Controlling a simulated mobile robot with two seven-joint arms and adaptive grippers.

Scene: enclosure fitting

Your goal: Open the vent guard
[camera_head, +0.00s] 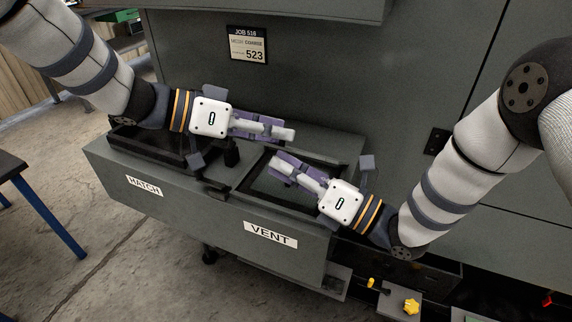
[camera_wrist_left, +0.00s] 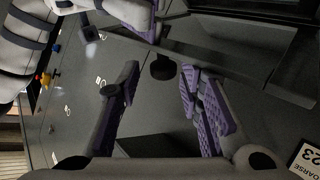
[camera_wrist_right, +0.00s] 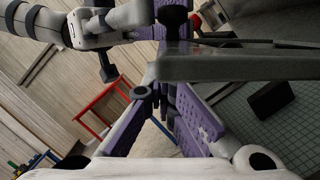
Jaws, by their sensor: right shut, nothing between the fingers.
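The vent guard is at the compartment labelled VENT (camera_head: 270,234); a dark frame around a grey-green pane (camera_head: 282,192) shows there, partly hidden by my right gripper. I cannot tell how far the guard is raised. My right gripper (camera_head: 278,165) is shut and empty above that frame; its fingertips meet in the right wrist view (camera_wrist_right: 155,92), beside a grey panel edge (camera_wrist_right: 240,66). My left gripper (camera_head: 286,132) is over the back of the bench, just behind the right one. Its fingers stand apart and empty in the left wrist view (camera_wrist_left: 160,82), with a black knob (camera_wrist_left: 163,67) beyond them.
The open-topped HATCH (camera_head: 144,186) compartment is at the left of the same bench. A grey cabinet wall with a job card (camera_head: 247,45) rises behind. Yellow knobs (camera_head: 411,306) sit low at the right. A blue-legged table (camera_head: 48,215) stands left; the floor between is clear.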

